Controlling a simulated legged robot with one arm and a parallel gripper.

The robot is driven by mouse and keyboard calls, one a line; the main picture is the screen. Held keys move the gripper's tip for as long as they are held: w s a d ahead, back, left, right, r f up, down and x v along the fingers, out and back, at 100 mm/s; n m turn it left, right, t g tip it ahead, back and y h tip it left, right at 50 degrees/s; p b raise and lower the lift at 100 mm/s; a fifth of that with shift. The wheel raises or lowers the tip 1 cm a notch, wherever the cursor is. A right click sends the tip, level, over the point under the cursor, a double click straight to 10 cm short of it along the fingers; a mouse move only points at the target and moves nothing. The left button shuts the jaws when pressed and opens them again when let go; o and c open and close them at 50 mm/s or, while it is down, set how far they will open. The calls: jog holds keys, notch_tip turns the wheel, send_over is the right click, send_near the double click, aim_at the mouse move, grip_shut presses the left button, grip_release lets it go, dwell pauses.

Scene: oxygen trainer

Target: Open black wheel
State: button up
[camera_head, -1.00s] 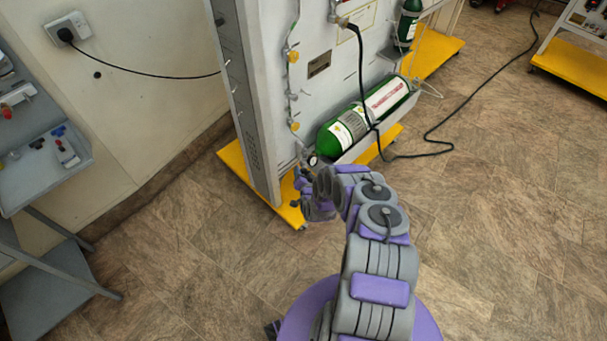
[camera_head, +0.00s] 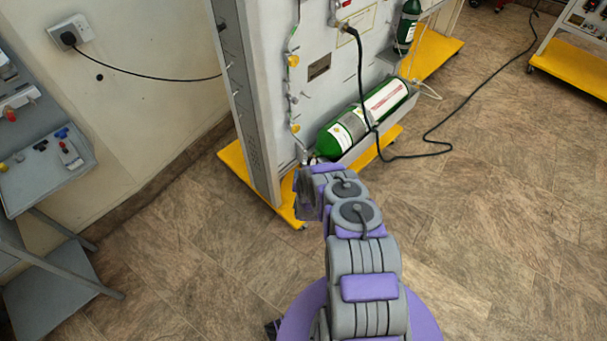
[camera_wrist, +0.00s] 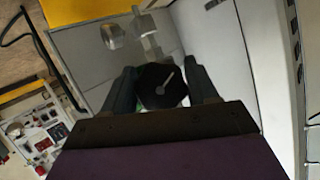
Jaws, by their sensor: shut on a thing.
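The black wheel (camera_wrist: 160,88) shows in the wrist view as a dark, many-sided knob with a light grey mark on its face. It sits between the two dark fingers of my gripper (camera_wrist: 162,90), which is shut on it from both sides. In the head view my gripper (camera_head: 305,187) is at the lower front corner of the oxygen trainer panel (camera_head: 280,60), just left of the valve end of the green cylinder. My arm hides the wheel in that view.
The green cylinder (camera_head: 365,115) lies along the panel's lower edge, above the yellow base (camera_head: 240,172). A black cable (camera_head: 437,140) runs over the floor on the right. A grey bench (camera_head: 45,170) stands at the left. The floor around my arm is clear.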

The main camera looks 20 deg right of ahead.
jog(key=shift+n+g+h, duration=0.3)
jog(key=shift+n, duration=0.4)
jog(key=shift+s+d+f, duration=0.1)
jog(key=o, duration=1)
jog(key=shift+c, duration=0.2)
jog(key=p+v, duration=0.5)
jog(key=v, duration=1.2)
jog(key=shift+a, duration=0.25)
